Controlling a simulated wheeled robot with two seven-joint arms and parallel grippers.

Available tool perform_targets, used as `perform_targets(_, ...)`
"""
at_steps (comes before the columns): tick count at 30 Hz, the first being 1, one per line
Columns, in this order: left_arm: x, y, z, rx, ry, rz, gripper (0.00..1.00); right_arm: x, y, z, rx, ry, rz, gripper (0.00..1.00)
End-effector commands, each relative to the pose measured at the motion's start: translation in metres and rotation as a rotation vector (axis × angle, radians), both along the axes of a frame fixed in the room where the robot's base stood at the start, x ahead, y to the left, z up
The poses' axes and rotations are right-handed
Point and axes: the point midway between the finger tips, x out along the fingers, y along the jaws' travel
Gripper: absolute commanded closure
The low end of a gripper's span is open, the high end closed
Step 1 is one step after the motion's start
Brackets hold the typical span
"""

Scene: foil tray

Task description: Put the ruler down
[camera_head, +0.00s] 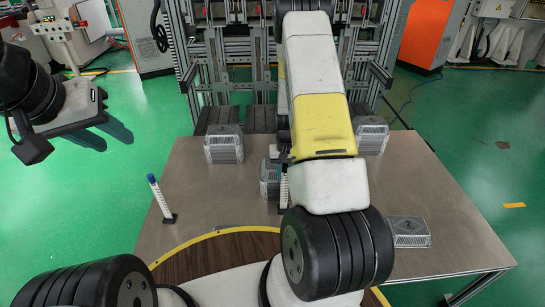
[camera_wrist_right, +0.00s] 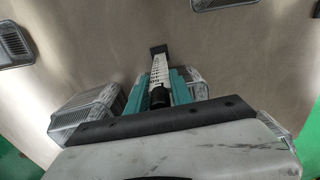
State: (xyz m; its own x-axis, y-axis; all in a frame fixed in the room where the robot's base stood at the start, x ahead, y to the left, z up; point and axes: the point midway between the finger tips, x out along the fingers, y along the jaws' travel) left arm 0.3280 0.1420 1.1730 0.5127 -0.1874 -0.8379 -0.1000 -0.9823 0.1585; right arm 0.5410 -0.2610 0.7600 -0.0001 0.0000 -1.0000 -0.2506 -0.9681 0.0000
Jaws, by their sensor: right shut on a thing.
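My right gripper (camera_wrist_right: 160,88) has teal fingers shut on a white ruler (camera_wrist_right: 160,68) with black markings and a black foot at its far end. In the head view the held ruler (camera_head: 284,188) is a thin upright strip beside my right arm, which hides most of the gripper. I cannot tell whether its foot touches the table. A second ruler (camera_head: 160,198), white with a blue top and black foot, stands slightly tilted on the left of the table.
The table (camera_head: 210,187) carries clear-lidded foil trays: back left (camera_head: 223,146), back right (camera_head: 371,136), middle (camera_head: 269,180) partly behind my arm, and front right (camera_head: 408,233). Metal framework stands behind the table. Bare table lies between the left ruler and the middle tray.

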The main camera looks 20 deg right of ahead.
Motion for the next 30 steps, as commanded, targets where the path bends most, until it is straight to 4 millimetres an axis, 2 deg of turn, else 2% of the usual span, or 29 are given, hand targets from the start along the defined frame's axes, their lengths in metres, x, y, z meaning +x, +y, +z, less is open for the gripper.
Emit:
perform_targets(2,0.0,0.0,0.0,0.0,0.0,0.0,0.64,0.0,0.0,-0.002,0.0,0.001,0.0,1.0)
perform_targets(3,0.0,0.0,0.0,0.0,0.0,0.0,0.64,0.0,0.0,-0.002,0.0,0.001,0.0,0.65)
perform_targets(5,0.0,0.0,0.0,0.0,0.0,0.0,0.64,0.0,0.0,-0.002,0.0,0.001,0.0,0.53)
perform_targets(6,0.0,0.0,0.0,0.0,0.0,0.0,0.64,0.0,0.0,-0.002,0.0,0.001,0.0,0.51)
perform_targets(17,0.0,0.0,0.0,0.0,0.0,0.0,0.64,0.0,0.0,0.003,-0.001,-0.002,0.0,0.51)
perform_targets(20,0.0,0.0,0.0,0.0,0.0,0.0,0.64,0.001,0.0,0.015,-0.001,-0.004,0.001,0.51)
perform_targets(30,0.0,0.0,0.0,0.0,0.0,0.0,0.64,0.001,0.0,0.087,0.0,-0.004,0.001,0.51)
